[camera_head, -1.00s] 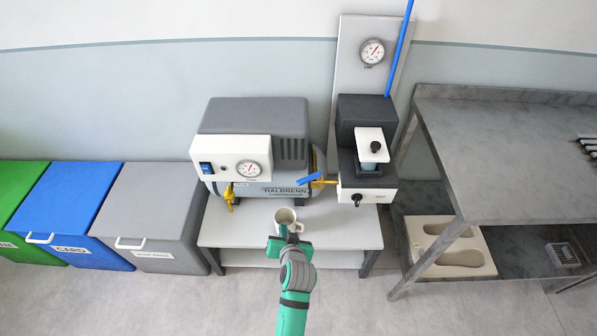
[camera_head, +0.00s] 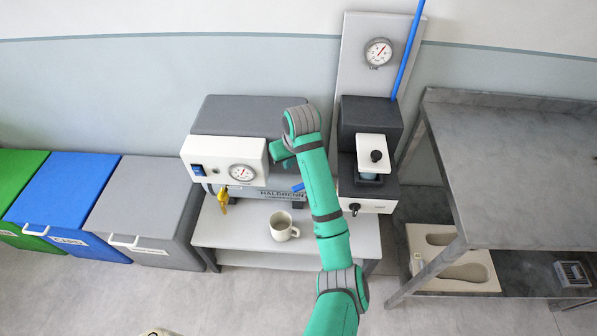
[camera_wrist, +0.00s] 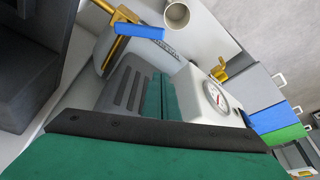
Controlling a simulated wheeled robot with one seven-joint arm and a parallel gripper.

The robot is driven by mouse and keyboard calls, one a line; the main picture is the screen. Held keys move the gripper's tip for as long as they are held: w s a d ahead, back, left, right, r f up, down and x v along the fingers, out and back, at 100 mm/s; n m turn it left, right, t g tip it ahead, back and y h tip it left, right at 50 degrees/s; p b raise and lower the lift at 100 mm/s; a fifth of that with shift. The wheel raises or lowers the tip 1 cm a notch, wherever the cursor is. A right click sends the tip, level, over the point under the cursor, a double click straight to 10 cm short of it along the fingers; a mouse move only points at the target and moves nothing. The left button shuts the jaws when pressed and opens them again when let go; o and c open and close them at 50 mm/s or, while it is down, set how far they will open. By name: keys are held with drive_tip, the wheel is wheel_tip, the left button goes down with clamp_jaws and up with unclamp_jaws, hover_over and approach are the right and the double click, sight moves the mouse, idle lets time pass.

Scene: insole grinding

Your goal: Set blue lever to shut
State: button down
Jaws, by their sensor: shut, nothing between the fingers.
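The blue lever (camera_wrist: 138,31) sits on a yellow valve (camera_wrist: 122,22) in the wrist view. The lever sticks out at an angle to the yellow part. In the head view only a short piece of the lever (camera_head: 298,187) shows left of my arm, which hides the valve. My gripper (camera_head: 280,151) is above the compressor, apart from the lever, near the right end of the white gauge panel. Its closed green fingers (camera_wrist: 160,96) show in the wrist view over the compressor's dark top, with nothing held.
The compressor (camera_head: 240,115) stands on a low white table (camera_head: 228,232) with a mug (camera_head: 283,226) in front. A press-like machine (camera_head: 370,115) is at the right. Several bins (camera_head: 145,205) stand left and a grey metal bench (camera_head: 510,170) right.

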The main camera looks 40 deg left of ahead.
wheel_tip(320, 180, down, 9)
drive_tip(key=shift+w+d, duration=0.15)
drive_tip(key=shift+d, duration=0.25)
idle(0.6)
